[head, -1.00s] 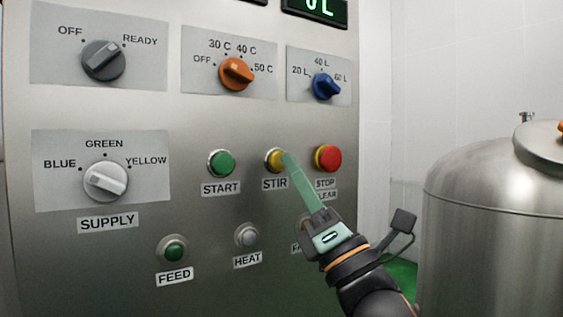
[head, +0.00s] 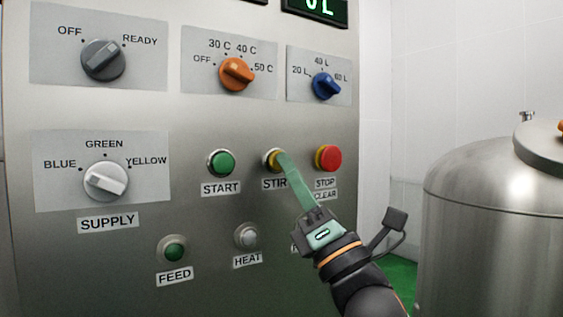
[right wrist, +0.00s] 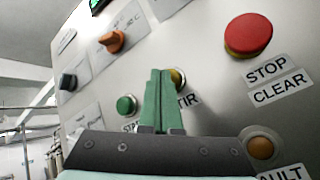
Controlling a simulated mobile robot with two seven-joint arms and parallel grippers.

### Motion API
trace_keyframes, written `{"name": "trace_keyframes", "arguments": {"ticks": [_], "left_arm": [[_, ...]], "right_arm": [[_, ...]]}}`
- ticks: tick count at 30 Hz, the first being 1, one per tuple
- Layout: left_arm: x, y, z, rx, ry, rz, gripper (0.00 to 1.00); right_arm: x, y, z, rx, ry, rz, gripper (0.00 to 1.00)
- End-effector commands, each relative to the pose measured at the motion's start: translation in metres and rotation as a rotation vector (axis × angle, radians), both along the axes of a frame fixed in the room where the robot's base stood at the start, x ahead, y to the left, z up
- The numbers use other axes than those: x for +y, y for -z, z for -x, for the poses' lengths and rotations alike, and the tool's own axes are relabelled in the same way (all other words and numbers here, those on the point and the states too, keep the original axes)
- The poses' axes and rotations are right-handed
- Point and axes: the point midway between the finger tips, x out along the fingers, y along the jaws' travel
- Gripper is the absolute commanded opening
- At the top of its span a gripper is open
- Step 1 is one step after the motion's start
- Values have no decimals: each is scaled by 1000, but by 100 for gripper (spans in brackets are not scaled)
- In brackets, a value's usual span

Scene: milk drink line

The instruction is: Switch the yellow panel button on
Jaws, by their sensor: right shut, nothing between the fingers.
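The yellow button (head: 269,159), labelled STIR, sits on the steel panel (head: 120,120) between the green START button and the red STOP button. My right gripper (head: 281,156) is shut and empty, and its green fingertips are at the yellow button, covering its right part. In the right wrist view the shut fingers (right wrist: 160,75) overlap the yellow button (right wrist: 178,77), which shows only at their right edge. I cannot tell whether the tips press it or just touch it. My left gripper is out of view.
The green START button (head: 221,163) is left of the yellow one, and the red STOP button (head: 328,159) is close on the right. FEED (head: 174,250) and HEAT (head: 246,236) buttons are below, several knobs above. A steel tank (head: 490,240) stands at the right.

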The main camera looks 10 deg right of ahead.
Motion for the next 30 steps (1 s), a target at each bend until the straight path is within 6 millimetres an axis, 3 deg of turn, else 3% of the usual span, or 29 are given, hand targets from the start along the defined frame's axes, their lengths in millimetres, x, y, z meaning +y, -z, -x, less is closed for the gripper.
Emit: {"name": "trace_keyframes", "arguments": {"ticks": [14, 30], "left_arm": [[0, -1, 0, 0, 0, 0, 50], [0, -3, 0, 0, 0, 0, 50]], "right_arm": [[1, 0, -3, 0, 1, 1, 0], [-5, 0, 14, 0, 1, 1, 0]]}}
